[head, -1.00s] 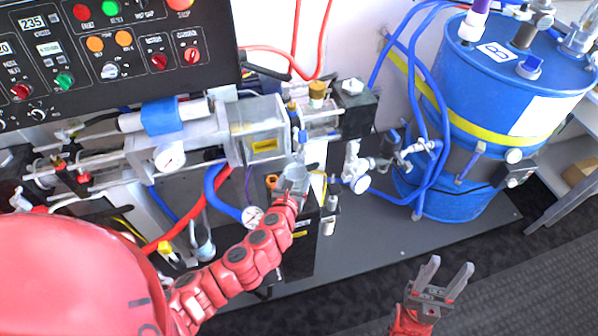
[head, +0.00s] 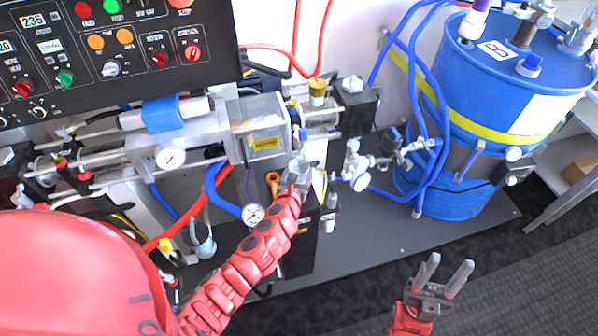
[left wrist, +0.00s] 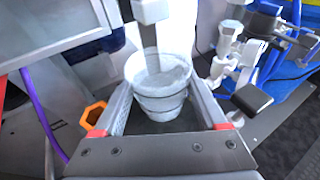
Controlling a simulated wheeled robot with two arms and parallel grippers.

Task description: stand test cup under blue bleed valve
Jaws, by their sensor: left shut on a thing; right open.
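My left gripper (head: 298,184) is shut on a clear test cup, and the cup stands upright between the fingers in the left wrist view (left wrist: 160,88). In the head view the cup is small and partly hidden by the gripper. A small blue-handled valve (head: 301,134), which looks like the bleed valve, sits on the pump's right end, just above the gripper. In the left wrist view a pale block with a downward stem (left wrist: 151,12) is over the cup's mouth; I cannot tell whether the stem enters the cup. My right gripper (head: 445,274) is open and empty above the floor.
A pressure gauge (head: 253,214) and an orange ring (head: 272,180) are left of the gripper. White valve fittings (head: 354,165) stand close on its right. A blue drum (head: 510,85) stands at right. The grey base plate (head: 400,240) has free room in front.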

